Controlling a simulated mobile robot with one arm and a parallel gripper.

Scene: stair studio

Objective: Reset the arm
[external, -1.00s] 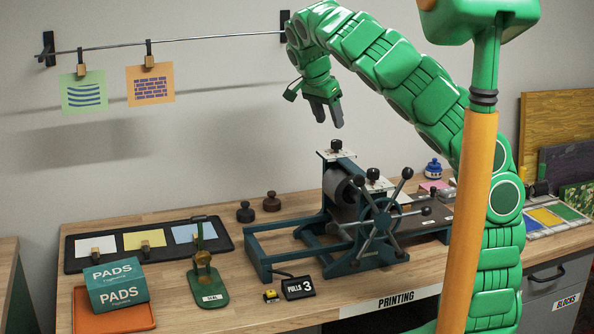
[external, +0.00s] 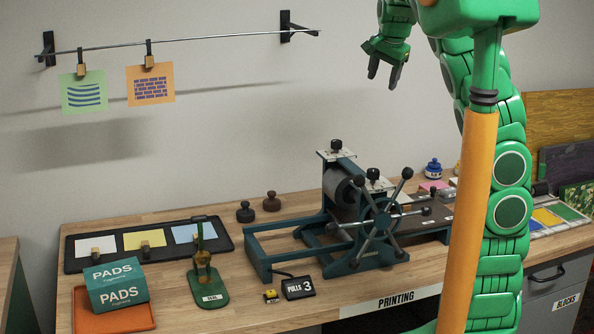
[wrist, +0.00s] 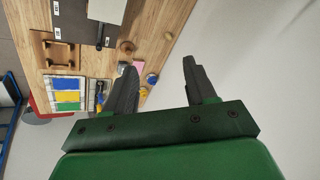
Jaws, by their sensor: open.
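My gripper (external: 384,75) is open and empty. In the external view it hangs in the air near the wall, above and to the right of the printing press (external: 365,215). Its two dark fingers point downward. The wrist view shows the spread fingers (wrist: 160,80) with nothing between them. My green arm rises at the right and is partly hidden behind the orange-and-green column.
A printing press stands mid-table. Two cards, one green (external: 84,92) and one orange (external: 150,85), hang from the wall rod (external: 215,39). A pads box (external: 117,284), a stamp stand (external: 207,280) and a dark tray (external: 75,263) sit at the left.

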